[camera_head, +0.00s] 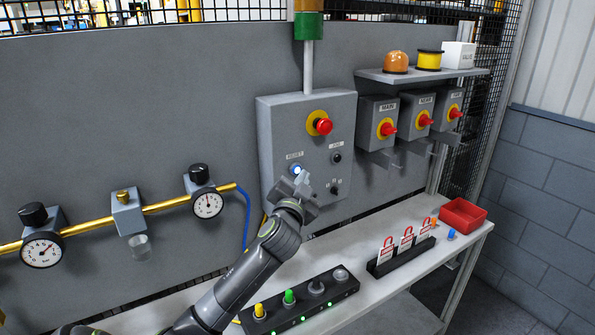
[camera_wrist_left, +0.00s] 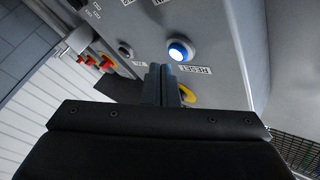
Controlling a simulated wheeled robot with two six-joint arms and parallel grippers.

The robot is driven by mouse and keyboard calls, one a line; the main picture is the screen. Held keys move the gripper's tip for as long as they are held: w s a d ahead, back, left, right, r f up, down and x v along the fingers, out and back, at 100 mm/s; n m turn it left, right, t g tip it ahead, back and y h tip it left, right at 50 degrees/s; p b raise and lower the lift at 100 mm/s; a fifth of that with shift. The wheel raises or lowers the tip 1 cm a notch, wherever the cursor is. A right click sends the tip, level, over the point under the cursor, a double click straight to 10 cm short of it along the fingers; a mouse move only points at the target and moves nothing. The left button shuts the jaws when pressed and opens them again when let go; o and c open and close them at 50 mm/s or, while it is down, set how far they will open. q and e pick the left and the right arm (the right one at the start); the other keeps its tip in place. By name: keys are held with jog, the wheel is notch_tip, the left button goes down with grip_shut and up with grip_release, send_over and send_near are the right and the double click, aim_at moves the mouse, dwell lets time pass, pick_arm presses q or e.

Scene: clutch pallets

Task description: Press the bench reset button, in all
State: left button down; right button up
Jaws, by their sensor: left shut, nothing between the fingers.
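The reset button (camera_head: 296,169) is a round, lit blue-white button on the grey control box (camera_head: 281,130), under a RESET label. In the left wrist view the button (camera_wrist_left: 180,52) glows just beyond my fingertips, with the RESET label (camera_wrist_left: 195,70) beside it. My left gripper (camera_head: 298,181) is shut and empty, close in front of the box and slightly below the button. In the left wrist view its two fingers (camera_wrist_left: 162,69) are together, and a gap seems to show between them and the button. My right gripper is in neither view.
A red emergency stop (camera_head: 323,126) sits above the button, with a black switch (camera_head: 336,157) to its right. Red rotary switches (camera_head: 388,129) are further right. The bench below holds a black strip with colored buttons (camera_head: 300,306), padlock tags (camera_head: 405,240) and a red bin (camera_head: 462,215).

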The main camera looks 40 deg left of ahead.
pick_arm(q)
jog(key=shift+a, duration=0.1)
jog(key=shift+w+a, duration=0.15)
jog(key=shift+a, duration=0.15)
jog(key=shift+w+a, duration=0.2)
jog(key=shift+a, duration=0.2)
dwell(0.8)
dwell(0.3)
jog(key=shift+s+d, duration=0.35)
jog(key=shift+d, duration=0.45)
jog(key=d, duration=0.1)
jog(key=s+d, duration=0.1)
jog(key=d, duration=0.1)
jog(key=s+d+p, duration=0.1)
jog(key=shift+d, duration=0.3)
